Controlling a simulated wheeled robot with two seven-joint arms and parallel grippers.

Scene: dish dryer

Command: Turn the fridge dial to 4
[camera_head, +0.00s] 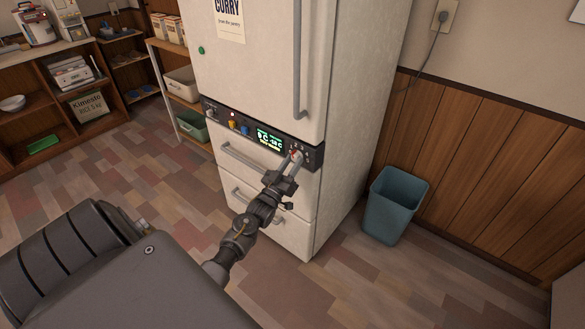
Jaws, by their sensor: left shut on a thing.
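The white fridge (345,150) stands in the middle of the view. A dark control panel (224,116) runs across its front between the upper door and the drawers. The panel has a lit green display (270,139), small coloured parts on its left, and a dial (296,154) at its right end with small white marks around it. My left gripper (294,160) reaches up to the dial and is shut on it. The fingers hide most of the dial, and its marks are too small to read. My right gripper is not in view.
A blue-grey bin (394,205) stands on the floor right of the fridge. Wooden shelves (60,95) with boxes and appliances line the left wall. A long door handle (298,60) is above the panel, and a drawer handle (243,162) is below it. The tiled floor is otherwise clear.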

